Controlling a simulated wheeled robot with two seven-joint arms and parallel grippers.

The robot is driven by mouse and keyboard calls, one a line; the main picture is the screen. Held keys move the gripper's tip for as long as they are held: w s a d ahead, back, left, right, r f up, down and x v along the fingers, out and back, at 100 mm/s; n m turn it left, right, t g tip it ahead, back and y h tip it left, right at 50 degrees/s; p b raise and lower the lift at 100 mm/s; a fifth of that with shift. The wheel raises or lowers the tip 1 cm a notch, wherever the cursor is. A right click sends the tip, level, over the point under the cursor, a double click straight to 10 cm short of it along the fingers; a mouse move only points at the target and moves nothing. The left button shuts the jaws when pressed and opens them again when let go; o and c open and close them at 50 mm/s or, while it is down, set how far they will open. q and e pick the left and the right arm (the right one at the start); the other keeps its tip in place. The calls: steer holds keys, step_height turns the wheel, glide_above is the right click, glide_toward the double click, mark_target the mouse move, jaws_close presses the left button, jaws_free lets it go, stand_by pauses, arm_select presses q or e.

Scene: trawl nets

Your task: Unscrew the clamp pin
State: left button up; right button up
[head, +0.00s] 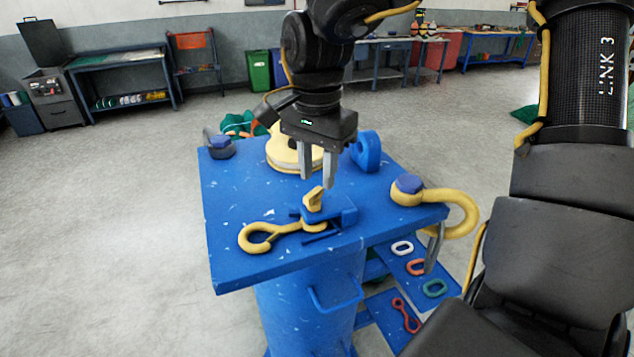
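A blue clamp (342,215) stands on the blue table top (235,200) and holds a yellow hook (256,243) that lies out to the left. A short yellow piece (314,199) sticks up at the clamp, and thin blue bars show at its front. I cannot tell for sure which part is the clamp pin. My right gripper (318,183) points down just above and behind the clamp. Its two grey fingers are apart with nothing visible between them. I cannot tell whether a fingertip touches the yellow piece. My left gripper is not in view.
A yellow shackle (460,202) with a blue-headed pin sits at the table's right corner. A yellow block (284,155), a blue ring (368,152) and a dark shackle (221,148) stand at the back. Lower blue shelves (385,265) hold coloured links. The table's left front is clear.

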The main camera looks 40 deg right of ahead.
mark_target(316, 189)
step_height(316, 189, up, 8)
steer(key=p, duration=0.1)
steer(key=shift+f, duration=0.2)
stand_by(0.5)
